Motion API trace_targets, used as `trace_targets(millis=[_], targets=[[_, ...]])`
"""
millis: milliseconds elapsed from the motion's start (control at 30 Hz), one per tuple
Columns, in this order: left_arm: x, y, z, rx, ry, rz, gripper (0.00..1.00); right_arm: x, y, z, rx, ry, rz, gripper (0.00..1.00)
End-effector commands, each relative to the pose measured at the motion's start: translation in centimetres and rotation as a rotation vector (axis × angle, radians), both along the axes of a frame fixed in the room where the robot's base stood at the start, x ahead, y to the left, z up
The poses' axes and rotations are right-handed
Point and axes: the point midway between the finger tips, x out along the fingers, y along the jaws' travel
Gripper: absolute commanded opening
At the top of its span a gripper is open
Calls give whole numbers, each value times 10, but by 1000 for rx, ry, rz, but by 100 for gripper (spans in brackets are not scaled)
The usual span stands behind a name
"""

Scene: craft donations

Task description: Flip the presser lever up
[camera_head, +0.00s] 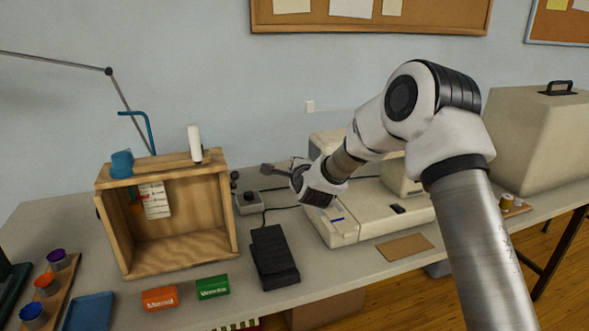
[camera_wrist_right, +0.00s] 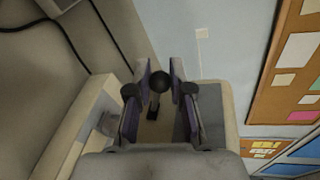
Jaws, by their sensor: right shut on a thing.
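The cream sewing machine (camera_head: 352,222) stands on the table, its needle end partly hidden by my right arm. My right gripper (camera_head: 298,180) is at the machine's left end. In the right wrist view, the gripper's two fingers (camera_wrist_right: 161,78) are closed in on the presser lever (camera_wrist_right: 158,84), a small dark stem with a round knob, held between them. The lever is hidden in the head view, and its exact tilt is hard to tell. My left gripper is not in view.
A wooden box (camera_head: 182,250) stands to the left, with a white spool-like item on top. A black foot pedal (camera_head: 272,258) and green and orange small boxes (camera_head: 213,287) lie in front. A beige machine cover (camera_head: 540,135) is at right.

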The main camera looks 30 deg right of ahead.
Motion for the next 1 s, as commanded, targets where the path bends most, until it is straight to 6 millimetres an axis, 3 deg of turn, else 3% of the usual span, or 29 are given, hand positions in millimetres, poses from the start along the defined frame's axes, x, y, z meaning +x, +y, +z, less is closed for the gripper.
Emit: trace_targets(millis=[167, 200, 267, 667, 1000], targets=[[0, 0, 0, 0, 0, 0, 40, 0, 0, 1, -1, -3, -1, 0], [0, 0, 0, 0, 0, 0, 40, 0, 0, 1, -1, -3, -1, 27], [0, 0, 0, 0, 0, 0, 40, 0, 0, 1, -1, -3, -1, 47], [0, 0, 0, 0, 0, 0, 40, -7, 3, 3, 0, -1, 1, 47], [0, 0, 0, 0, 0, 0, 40, -79, 30, 21, 1, -2, 0, 47]])
